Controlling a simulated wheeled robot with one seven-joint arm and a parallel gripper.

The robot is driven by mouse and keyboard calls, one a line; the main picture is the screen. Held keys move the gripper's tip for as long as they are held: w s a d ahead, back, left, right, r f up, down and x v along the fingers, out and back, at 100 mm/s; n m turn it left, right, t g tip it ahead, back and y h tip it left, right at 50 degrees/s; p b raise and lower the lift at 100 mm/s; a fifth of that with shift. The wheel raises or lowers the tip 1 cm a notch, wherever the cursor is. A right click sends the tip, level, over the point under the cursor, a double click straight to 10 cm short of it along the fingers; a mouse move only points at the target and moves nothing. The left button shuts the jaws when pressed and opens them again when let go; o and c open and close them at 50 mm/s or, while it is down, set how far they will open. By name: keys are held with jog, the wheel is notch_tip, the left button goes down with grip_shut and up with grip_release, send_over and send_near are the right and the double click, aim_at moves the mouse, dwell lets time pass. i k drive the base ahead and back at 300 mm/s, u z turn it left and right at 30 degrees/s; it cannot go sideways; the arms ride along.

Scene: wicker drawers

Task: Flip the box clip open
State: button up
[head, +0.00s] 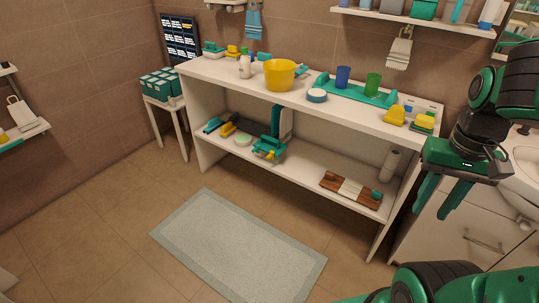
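I cannot pick out a box clip for sure at this size. A teal item with yellow parts (268,149) sits on the lower shelf near its middle, with an upright teal and white panel (282,122) beside it. A brown and white board-like item (350,190) lies further right on the same shelf. My gripper (434,212) hangs at the right of the view, fingers pointing down. Its two green fingers are apart, with nothing seen between them.
The white shelf unit (310,101) carries a yellow bucket (280,75), blue and green cups and small items on top. A side table with teal boxes (162,86) stands left. A vanity (475,247) is right. A pale rug (238,247) lies on open floor.

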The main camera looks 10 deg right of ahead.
aim_at(256, 149)
jog(key=k, duration=0.65)
jog(key=z, duration=0.35)
jog(key=i, duration=1.3)
jog(key=u, duration=0.7)
jog(key=i, duration=0.6)
jog(key=z, duration=0.05)
